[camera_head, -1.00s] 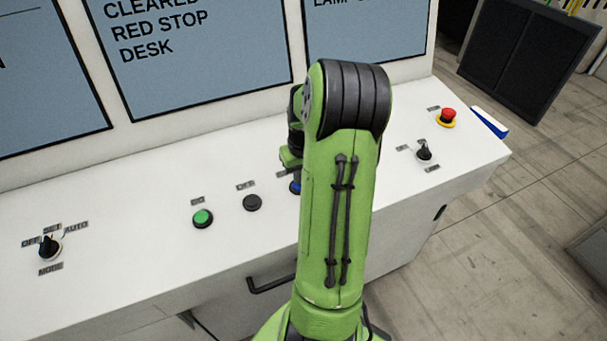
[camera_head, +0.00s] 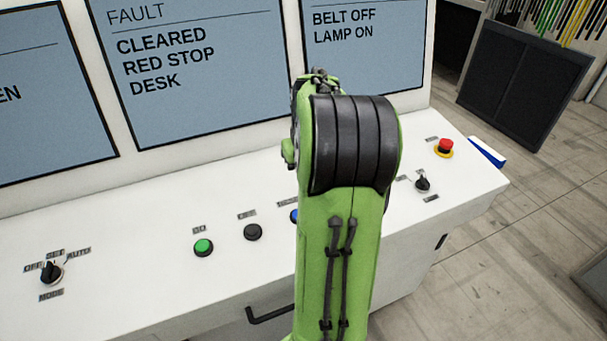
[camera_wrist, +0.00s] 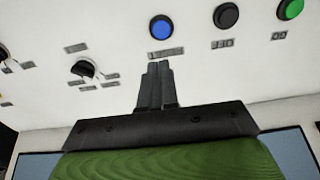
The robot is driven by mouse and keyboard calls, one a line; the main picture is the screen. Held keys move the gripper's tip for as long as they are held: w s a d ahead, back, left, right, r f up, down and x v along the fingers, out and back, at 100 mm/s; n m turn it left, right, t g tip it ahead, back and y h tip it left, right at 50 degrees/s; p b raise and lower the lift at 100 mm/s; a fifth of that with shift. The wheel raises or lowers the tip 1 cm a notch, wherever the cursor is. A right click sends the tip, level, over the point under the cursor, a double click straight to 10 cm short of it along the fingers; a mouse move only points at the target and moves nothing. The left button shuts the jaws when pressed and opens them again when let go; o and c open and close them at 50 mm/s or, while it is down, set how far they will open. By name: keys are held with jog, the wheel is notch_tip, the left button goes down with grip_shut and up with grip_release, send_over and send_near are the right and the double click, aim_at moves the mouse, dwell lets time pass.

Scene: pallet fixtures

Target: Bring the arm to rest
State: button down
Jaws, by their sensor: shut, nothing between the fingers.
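My green arm (camera_head: 340,240) stands in front of the white desk in the head view, its black-banded joint raised and bent. It hides my gripper there. In the wrist view my gripper (camera_wrist: 157,68) is shut and empty, its dark fingers together. The fingertips appear just below the blue button (camera_wrist: 161,27) and its label, and look apart from the desk face. The blue button is mostly hidden behind my arm in the head view (camera_head: 294,216).
The white desk (camera_head: 140,240) carries a green button (camera_head: 203,247), a black button (camera_head: 252,232), a mode knob (camera_head: 51,271), another knob (camera_head: 422,184) and a red stop button (camera_head: 445,147). Screens (camera_head: 200,70) stand behind it. A handle (camera_head: 270,316) sticks out in front.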

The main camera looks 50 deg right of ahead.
jog(key=shift+s, duration=0.1)
jog(key=a+r+n+t+h+b, duration=0.1)
jog(key=a+r+n+t+b, duration=0.2)
jog(key=a, duration=1.7)
jog(key=s+a+f+n+t+y+b, duration=0.1)
jog(key=s+a+f+n+b, duration=0.2)
jog(key=s+a, duration=0.6)
jog(key=shift+s+a+f+y, duration=0.2)
jog(key=shift+a+f+y, duration=0.2)
jog(key=shift+a, duration=0.45)
